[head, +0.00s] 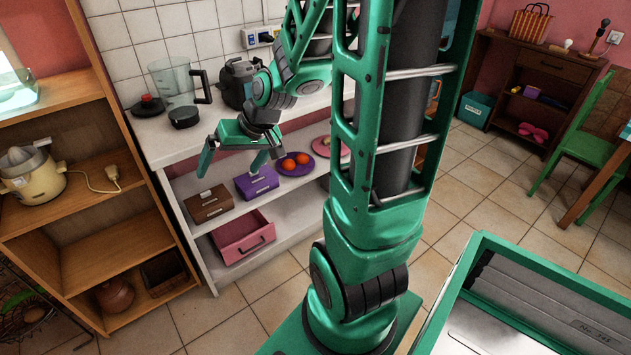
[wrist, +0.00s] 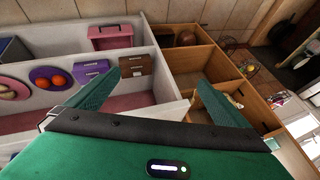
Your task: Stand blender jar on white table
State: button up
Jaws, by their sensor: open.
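A clear blender jar (head: 174,83) with a dark handle stands upright at the back left of a white shelf unit's top (head: 152,141). A dark round part (head: 184,117) sits right in front of it; whether they are joined I cannot tell. My gripper (head: 232,166) is open and empty, in front of the unit, right of and lower in the picture than the jar. In the wrist view my gripper (wrist: 169,78) points at the shelves, and the jar does not show. I cannot make out a separate white table for certain.
A black-and-red lid (head: 147,105) lies left of the jar, and a black appliance (head: 238,83) stands to its right. The shelf below holds a brown box (head: 209,204), a purple box (head: 256,183) and a purple plate (head: 294,163) with orange fruit. A wooden shelf (head: 123,242) borders the left.

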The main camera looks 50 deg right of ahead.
jog(key=s+d+r+m+g+h, duration=0.1)
jog(key=s+d+r+g, duration=0.1)
jog(key=s, duration=0.9)
jog(key=s+d+r+m+g, duration=0.1)
jog(key=s+g, duration=0.3)
jog(key=s, duration=0.8)
jog(key=shift+s+d+r+h, duration=0.3)
jog(key=shift+d+r+h, duration=0.1)
jog(key=shift+d+r, duration=0.4)
jog(key=shift+a, duration=0.1)
